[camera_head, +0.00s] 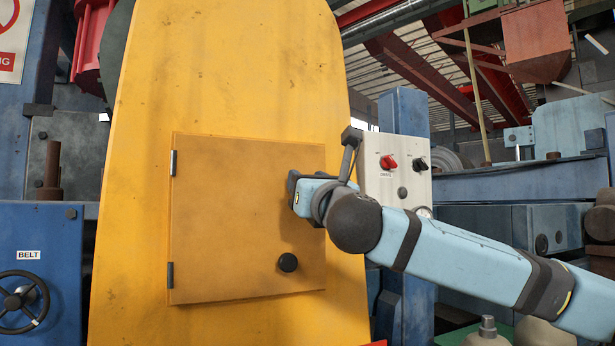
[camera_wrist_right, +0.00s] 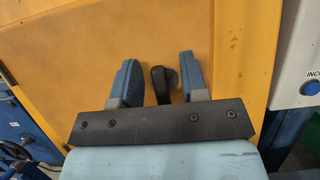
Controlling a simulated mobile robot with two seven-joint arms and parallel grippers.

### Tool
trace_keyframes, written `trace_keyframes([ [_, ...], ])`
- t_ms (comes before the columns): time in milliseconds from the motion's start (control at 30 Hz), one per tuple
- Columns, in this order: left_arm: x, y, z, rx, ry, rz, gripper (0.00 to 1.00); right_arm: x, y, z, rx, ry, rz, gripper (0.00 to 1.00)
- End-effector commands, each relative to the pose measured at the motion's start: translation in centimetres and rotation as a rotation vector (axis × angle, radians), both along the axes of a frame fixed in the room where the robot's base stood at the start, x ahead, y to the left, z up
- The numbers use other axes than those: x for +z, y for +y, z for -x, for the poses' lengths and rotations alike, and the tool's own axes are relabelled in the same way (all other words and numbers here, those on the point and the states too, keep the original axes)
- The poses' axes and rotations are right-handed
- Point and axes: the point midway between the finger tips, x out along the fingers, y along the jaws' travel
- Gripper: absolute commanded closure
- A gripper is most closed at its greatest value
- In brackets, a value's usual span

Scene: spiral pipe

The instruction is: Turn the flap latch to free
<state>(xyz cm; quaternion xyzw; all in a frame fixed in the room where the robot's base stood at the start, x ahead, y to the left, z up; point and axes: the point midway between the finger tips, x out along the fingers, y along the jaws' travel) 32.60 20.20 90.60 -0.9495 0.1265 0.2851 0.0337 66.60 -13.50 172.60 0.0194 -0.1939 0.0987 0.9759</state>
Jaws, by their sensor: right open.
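A black latch (camera_wrist_right: 162,84) on the flap shows in the right wrist view. It sits between the two blue-grey fingers of my right gripper (camera_wrist_right: 158,63), with gaps visible on both sides. In the head view my right gripper (camera_head: 292,185) is at the flap's upper right edge and hides the latch. The fingers are open. A round black knob (camera_head: 287,262) sits lower on the flap. My left gripper is not in view.
A pale control box (camera_head: 396,165) with red and black switches stands just right of my right gripper. A blue machine (camera_head: 45,250) with a handwheel (camera_head: 22,300) is at the left. The flap's left and middle face is clear.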

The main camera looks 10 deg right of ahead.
Motion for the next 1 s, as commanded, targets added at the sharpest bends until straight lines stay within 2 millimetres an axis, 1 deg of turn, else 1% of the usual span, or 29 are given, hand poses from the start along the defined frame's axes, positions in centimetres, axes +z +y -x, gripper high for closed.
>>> trace_keyframes([
  [267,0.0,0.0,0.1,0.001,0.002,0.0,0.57,0.0,0.0,-0.1,0.0,0.0,0.0,0.6],
  [367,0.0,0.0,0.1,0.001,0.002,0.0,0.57,0.0,0.0,-0.1,0.0,0.0,0.0,0.8],
  [400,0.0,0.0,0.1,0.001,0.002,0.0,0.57,0.0,0.0,-0.1,0.0,0.0,0.0,0.89],
  [433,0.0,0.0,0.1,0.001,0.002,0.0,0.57,0.0,0.0,-0.1,0.0,0.0,0.0,0.96],
  [467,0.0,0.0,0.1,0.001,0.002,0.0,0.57,0.0,0.0,-0.1,-0.001,0.0,0.0,1.0],
  [767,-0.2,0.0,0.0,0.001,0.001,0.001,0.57,-0.1,0.0,-0.2,-0.001,0.004,-0.021,1.0],
  [1000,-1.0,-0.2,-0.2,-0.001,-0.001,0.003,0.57,-0.3,-0.1,-0.2,0.0,0.027,-0.126,1.0],
])
